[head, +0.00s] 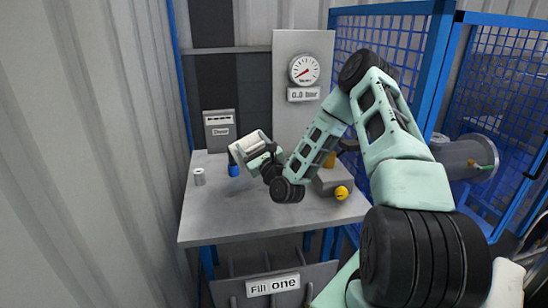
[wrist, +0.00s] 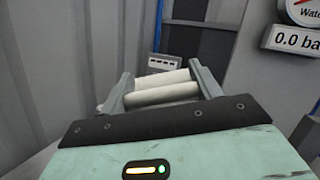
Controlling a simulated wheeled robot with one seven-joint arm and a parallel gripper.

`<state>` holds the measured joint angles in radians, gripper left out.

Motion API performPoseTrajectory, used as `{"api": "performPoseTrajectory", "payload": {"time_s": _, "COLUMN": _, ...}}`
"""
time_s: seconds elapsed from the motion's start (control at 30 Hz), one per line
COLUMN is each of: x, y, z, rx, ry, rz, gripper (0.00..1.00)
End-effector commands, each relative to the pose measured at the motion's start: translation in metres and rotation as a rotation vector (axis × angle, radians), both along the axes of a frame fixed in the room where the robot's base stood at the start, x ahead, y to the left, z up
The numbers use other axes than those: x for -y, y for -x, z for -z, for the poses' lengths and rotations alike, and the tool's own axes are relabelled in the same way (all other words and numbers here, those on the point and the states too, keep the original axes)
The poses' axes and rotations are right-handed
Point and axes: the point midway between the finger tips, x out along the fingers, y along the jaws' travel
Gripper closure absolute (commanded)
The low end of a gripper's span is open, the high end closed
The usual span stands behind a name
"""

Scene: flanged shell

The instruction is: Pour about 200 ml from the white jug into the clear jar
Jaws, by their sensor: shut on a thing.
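The white jug (head: 246,147) is held above the table, tipped over to the left in the head view. My gripper (head: 266,163) is shut on it. In the wrist view the white jug (wrist: 162,92) lies between the two grey fingers of my gripper (wrist: 160,80); its mouth cannot be made out there. A small blue thing (head: 234,171) stands on the table just below the jug's left end. I cannot tell whether it is the clear jar with blue contents. No other clear jar can be made out, and no stream is visible.
A grey-white can (head: 199,177) stands on the grey table (head: 235,222) at left. A grey box (head: 219,130) stands behind. A yellow round thing (head: 342,192) is at right by a grey block. A gauge (head: 304,69) hangs on the back panel. The table's front is clear.

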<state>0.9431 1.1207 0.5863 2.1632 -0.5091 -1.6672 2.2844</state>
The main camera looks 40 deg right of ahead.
Motion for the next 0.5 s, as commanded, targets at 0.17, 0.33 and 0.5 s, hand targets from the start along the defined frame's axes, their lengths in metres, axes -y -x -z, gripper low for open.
{"api": "performPoseTrajectory", "payload": {"time_s": 0.17, "x": 0.0009, "y": 0.0001, "z": -0.0021, "rx": 0.006, "ry": -0.010, "rz": 0.000, "gripper": 0.81}}
{"api": "performPoseTrajectory", "payload": {"time_s": 0.33, "x": 0.0016, "y": 0.0004, "z": -0.0029, "rx": 0.010, "ry": -0.020, "rz": 0.001, "gripper": 0.81}}
{"api": "performPoseTrajectory", "payload": {"time_s": 0.5, "x": 0.0030, "y": 0.0009, "z": -0.0035, "rx": 0.012, "ry": -0.029, "rz": 0.000, "gripper": 0.81}}
